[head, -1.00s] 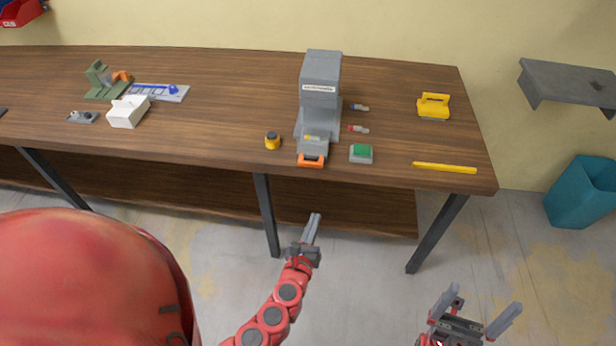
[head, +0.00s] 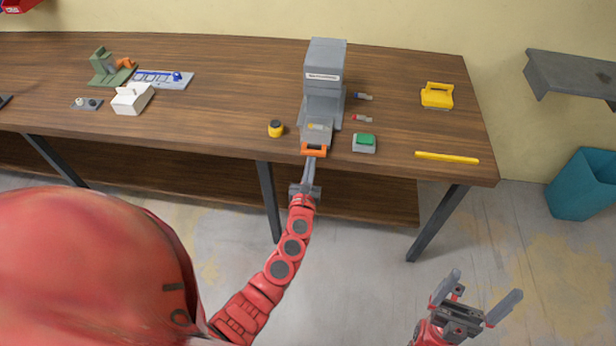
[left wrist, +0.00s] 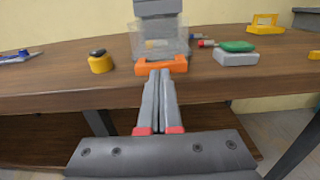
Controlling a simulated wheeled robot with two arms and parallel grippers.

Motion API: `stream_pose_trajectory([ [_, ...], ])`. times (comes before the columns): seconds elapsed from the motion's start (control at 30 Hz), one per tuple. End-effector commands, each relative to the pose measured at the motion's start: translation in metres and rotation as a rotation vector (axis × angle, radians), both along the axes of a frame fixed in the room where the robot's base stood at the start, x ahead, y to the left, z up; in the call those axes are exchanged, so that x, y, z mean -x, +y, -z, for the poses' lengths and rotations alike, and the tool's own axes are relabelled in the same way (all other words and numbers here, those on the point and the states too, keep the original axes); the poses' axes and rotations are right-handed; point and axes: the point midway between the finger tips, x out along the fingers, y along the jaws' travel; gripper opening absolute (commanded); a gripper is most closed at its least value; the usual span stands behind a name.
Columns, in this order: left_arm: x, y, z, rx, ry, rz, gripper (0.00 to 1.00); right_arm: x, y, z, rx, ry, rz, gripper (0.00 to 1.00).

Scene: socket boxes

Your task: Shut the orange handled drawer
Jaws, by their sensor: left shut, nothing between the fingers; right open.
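The drawer's orange handle (head: 314,150) is at the front of a grey machine (head: 323,85) near the table's front edge. The drawer (head: 316,132) sticks out of the machine's foot towards me; in the left wrist view its body (left wrist: 160,45) looks see-through above the orange handle (left wrist: 161,65). My left gripper (head: 311,161) is shut and empty, its fingertips right at the handle's front; in the left wrist view the fingertips (left wrist: 160,73) overlap the handle's lower edge. I cannot tell whether they touch. My right gripper (head: 482,293) is open and empty, low in front of the table.
A yellow-black knob (head: 276,128) stands left of the drawer and a green button box (head: 364,143) right of it. A yellow bar (head: 447,157) lies near the front edge of the wooden table (head: 220,120). A teal bin (head: 583,185) stands on the floor at right.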

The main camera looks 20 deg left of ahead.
Motion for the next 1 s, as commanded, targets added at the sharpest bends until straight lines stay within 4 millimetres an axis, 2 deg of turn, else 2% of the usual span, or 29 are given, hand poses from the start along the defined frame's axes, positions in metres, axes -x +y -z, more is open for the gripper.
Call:
stream_pose_trajectory([
  [0.17, -0.010, 0.002, 0.000, 0.001, 0.000, 0.002, 0.00, 0.000, 0.000, 0.001, 0.000, 0.000, 0.000, 1.00],
  [0.57, -0.015, 0.003, 0.000, 0.000, -0.001, 0.004, 0.00, 0.000, 0.000, 0.002, 0.000, 0.000, 0.000, 1.00],
  [0.67, -0.029, 0.005, 0.002, -0.005, -0.002, 0.007, 0.00, 0.000, 0.000, 0.007, 0.000, 0.000, 0.000, 1.00],
  [0.9, -0.089, 0.022, 0.004, -0.003, -0.004, 0.005, 0.00, 0.000, 0.000, 0.032, 0.000, 0.000, 0.000, 1.00],
  [1.0, -0.106, 0.029, 0.004, -0.003, -0.003, 0.002, 0.00, 0.000, 0.000, 0.042, 0.000, 0.000, 0.000, 1.00],
])
